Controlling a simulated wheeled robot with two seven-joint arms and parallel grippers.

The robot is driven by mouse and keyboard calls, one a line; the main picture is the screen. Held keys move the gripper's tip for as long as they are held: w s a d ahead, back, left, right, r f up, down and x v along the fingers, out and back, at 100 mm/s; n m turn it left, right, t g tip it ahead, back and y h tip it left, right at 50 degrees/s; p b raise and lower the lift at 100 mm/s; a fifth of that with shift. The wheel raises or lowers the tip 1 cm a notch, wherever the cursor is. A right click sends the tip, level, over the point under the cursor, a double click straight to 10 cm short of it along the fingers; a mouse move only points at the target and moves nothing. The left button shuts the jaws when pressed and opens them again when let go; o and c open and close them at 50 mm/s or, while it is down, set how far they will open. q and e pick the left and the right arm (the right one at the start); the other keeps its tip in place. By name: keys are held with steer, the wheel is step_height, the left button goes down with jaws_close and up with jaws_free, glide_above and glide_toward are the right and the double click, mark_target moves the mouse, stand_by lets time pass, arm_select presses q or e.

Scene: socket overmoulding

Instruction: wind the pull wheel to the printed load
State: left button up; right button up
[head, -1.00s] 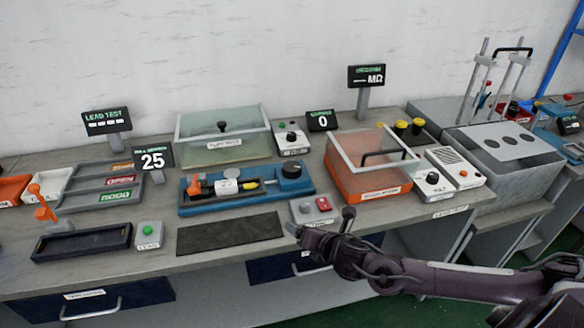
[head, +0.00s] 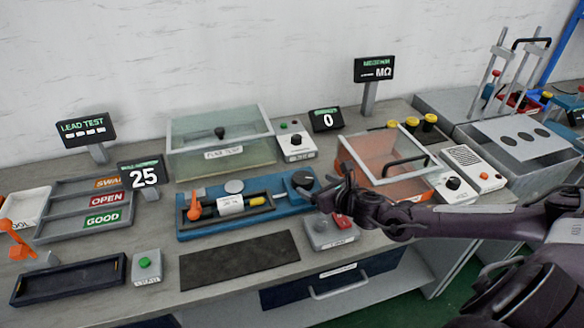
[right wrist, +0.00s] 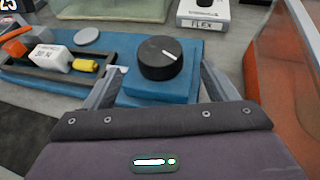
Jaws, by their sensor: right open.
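The blue pull tester (head: 222,217) stands mid-bench. Its black pull wheel (head: 303,181) sits at the right end, and the wheel with its white mark shows in the right wrist view (right wrist: 172,58). A white plug with a printed label (head: 231,203) and a yellow part (head: 257,202) lie in the tester's dark trough, with an orange clamp lever (head: 194,208) at the left. My left gripper is out of view.
A grey box with a red button (head: 331,229) stands just below my right gripper. An orange bin with a clear lid (head: 372,160) is to the right. A dark mat (head: 240,259) lies in front, and a clear-lidded box (head: 221,145) stands behind.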

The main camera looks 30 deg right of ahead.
mark_target(304, 179)
steer(key=shift+w+f, duration=0.1)
steer(key=shift+w, duration=0.65)
steer(key=x, duration=0.2)
steer(key=shift+w+p, duration=0.3)
steer(key=shift+w, duration=0.05)
steer(key=x, duration=0.2)
steer(key=shift+w+a+f, duration=0.1)
steer(key=shift+w+f, duration=0.1)
steer(key=shift+f, duration=0.05)
steer(key=shift+w+f, duration=0.15)
steer(key=shift+w, duration=0.35)
steer(key=shift+f, duration=0.1)
steer(key=c, duration=1)
steer(key=shift+o, duration=0.2)
steer(key=shift+a+m+h, duration=0.1)
steer(key=shift+m+h, duration=0.6)
steer(key=shift+h, duration=0.1)
steer(key=shift+m+h, duration=0.8)
steer(key=shift+h, duration=0.1)
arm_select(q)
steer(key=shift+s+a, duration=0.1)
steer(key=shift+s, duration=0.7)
arm_select(e)
steer(key=o, duration=1)
steer(key=shift+c, duration=0.2)
